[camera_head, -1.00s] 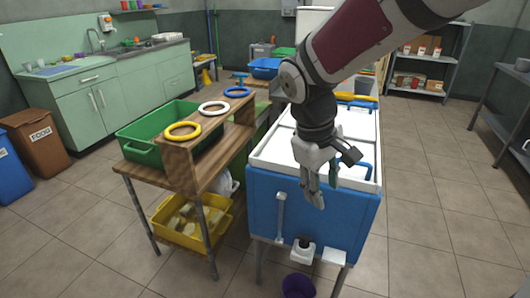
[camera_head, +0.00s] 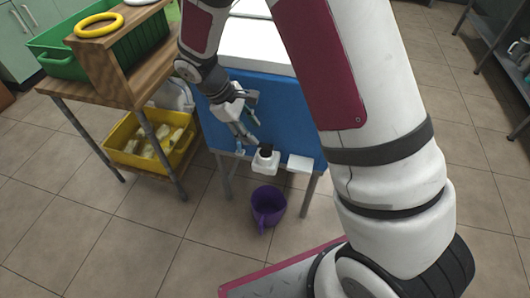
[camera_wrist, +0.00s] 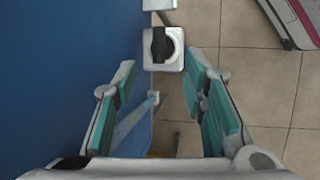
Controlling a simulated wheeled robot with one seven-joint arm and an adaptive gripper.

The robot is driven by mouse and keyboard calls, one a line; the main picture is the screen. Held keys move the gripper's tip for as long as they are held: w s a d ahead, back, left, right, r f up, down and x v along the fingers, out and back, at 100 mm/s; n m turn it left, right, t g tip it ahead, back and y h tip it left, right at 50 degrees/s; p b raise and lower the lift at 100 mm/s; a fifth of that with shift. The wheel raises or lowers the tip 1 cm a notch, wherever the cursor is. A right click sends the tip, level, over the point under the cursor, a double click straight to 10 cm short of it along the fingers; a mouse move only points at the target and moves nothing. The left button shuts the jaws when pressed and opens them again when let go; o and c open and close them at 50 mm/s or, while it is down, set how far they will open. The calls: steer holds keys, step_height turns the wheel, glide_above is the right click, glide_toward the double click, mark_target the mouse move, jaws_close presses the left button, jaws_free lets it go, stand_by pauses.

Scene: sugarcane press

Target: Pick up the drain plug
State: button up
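The drain plug (camera_head: 266,149) looks like a dark knob set in a white square fitting (camera_head: 264,166) low on the front of the blue press tank (camera_head: 285,112). In the wrist view the dark plug (camera_wrist: 160,44) and its fitting (camera_wrist: 177,63) lie straight ahead, beyond the fingertips. My gripper (camera_head: 248,136) is just up and left of the plug, close to the tank's blue front. In the wrist view my gripper (camera_wrist: 161,68) has its teal-padded fingers spread wide, with nothing held between them.
A purple jug (camera_head: 268,206) stands on the floor below the fitting. A white ledge (camera_head: 300,164) sits right of the fitting. At left is a wooden table (camera_head: 85,82) with a green crate (camera_head: 60,65) and a yellow crate (camera_head: 117,157) beneath. A pale handle (camera_wrist: 133,120) runs along the tank front.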

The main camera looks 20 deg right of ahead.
mark_target(264, 144)
steer(key=b+x, duration=0.3)
steer(key=x, duration=0.5)
steer(key=shift+c, duration=0.6)
jaws_close()
